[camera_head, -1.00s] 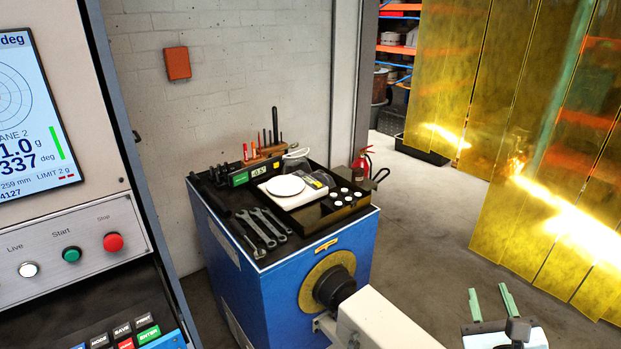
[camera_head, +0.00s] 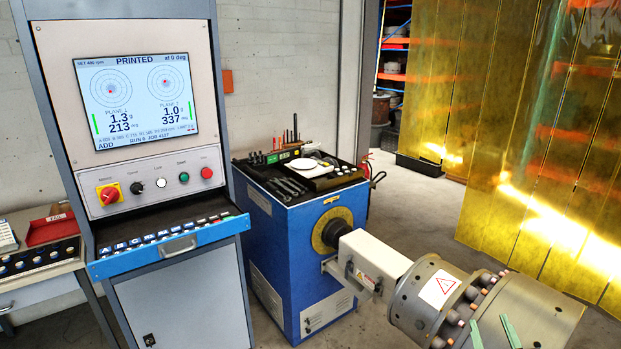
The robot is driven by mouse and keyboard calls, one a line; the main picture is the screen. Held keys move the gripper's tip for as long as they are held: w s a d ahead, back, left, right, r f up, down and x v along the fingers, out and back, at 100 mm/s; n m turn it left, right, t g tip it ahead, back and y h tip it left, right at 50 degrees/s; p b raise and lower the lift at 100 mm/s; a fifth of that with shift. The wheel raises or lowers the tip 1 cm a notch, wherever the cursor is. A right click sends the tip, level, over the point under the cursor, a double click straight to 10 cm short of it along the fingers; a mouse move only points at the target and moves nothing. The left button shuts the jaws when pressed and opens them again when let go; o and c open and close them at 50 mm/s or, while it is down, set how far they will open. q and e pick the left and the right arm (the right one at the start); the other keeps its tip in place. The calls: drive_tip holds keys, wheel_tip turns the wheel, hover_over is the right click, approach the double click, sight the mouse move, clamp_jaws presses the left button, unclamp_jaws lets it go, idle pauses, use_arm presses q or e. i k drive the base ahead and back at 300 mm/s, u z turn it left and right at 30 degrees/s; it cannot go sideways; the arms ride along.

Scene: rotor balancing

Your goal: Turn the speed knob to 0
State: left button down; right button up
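The speed knob (camera_head: 137,188) is a small black knob on the grey control panel (camera_head: 150,209) of the cabinet at the left. The screen (camera_head: 136,101) above shows two polar plots and "SET 400 rpm". My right gripper (camera_head: 494,335) shows two green fingers, apart and with nothing seen between them, at the bottom right, in front of the grey rotor. It is far from the knob. My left gripper is not in view.
Green Start (camera_head: 184,178) and red Stop (camera_head: 206,173) buttons are right of the knob. A keyboard shelf (camera_head: 172,246) juts out below the panel. A blue machine (camera_head: 286,238) and large rotor (camera_head: 433,300) fill the middle and right. A side table (camera_head: 35,278) stands left.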

sight(137, 189)
drive_tip(key=u, duration=1.6)
drive_tip(key=i, duration=1.65)
drive_tip(key=u, duration=0.05)
